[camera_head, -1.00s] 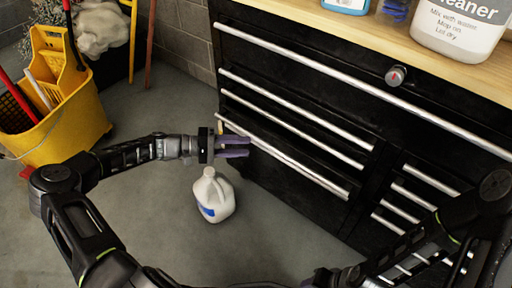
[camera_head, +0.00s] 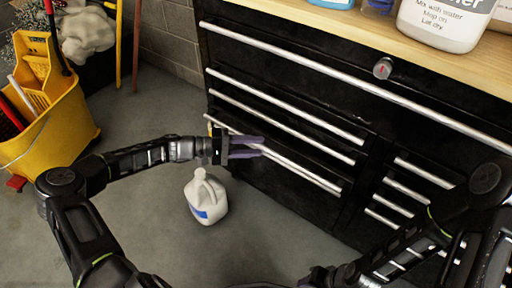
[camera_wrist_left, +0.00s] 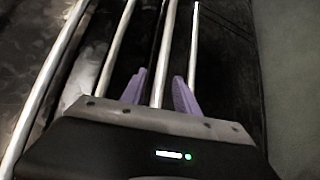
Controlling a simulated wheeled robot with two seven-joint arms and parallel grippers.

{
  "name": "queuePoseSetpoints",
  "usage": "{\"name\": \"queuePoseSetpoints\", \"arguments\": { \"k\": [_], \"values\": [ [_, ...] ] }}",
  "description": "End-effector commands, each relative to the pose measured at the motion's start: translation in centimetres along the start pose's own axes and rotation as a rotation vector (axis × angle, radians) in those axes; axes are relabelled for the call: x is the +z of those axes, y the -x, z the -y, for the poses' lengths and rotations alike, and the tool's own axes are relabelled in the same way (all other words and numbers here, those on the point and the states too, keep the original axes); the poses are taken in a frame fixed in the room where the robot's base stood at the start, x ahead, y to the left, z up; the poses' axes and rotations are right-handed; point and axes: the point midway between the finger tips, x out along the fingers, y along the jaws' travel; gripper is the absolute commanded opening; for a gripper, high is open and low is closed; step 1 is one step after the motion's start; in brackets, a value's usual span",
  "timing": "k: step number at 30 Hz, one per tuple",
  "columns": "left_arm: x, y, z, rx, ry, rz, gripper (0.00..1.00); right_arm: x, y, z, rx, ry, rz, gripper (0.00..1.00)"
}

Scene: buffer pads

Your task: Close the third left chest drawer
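The black tool chest (camera_head: 290,175) fills the right of the head view. The third left drawer's silver handle (camera_head: 310,175) is the lowest of the left column. Whether that drawer stands out from the chest front is hard to tell. My left gripper (camera_head: 262,147) is at the left half of this handle, its purple fingers apart. In the left wrist view, the fingers (camera_wrist_left: 160,85) lie on either side of a silver bar (camera_wrist_left: 166,50); contact cannot be made out. My right arm crosses the lower right, but its gripper fingers do not show.
A white jug (camera_head: 206,197) stands on the floor below my left gripper. A yellow mop bucket (camera_head: 55,125) stands at the left. Bottles, including a white cleaner bottle (camera_head: 440,22), stand on the wooden top (camera_head: 300,12). Right-column drawer handles (camera_head: 425,172) lie near my right arm.

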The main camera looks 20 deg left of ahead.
Motion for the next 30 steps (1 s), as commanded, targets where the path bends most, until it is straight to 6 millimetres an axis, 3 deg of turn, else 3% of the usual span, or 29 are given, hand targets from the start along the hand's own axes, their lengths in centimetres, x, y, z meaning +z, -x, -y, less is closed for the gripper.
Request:
{"name": "queuePoseSetpoints", "arguments": {
  "k": [11, 24, 30],
  "values": [
    [-0.01, -0.87, 0.01, 0.0, 0.0, -0.001, 0.37, -0.07, -0.11, -0.09, 0.001, -0.001, -0.002, 0.36],
    [-0.01, -0.85, 0.02, -0.001, 0.0, -0.001, 0.02, -0.05, -0.11, -0.07, 0.0, -0.001, -0.001, 0.36],
    [-0.01, -0.84, 0.03, -0.001, 0.0, -0.001, 0.0, -0.04, -0.12, -0.07, 0.0, -0.001, -0.001, 0.36]
  ]
}}
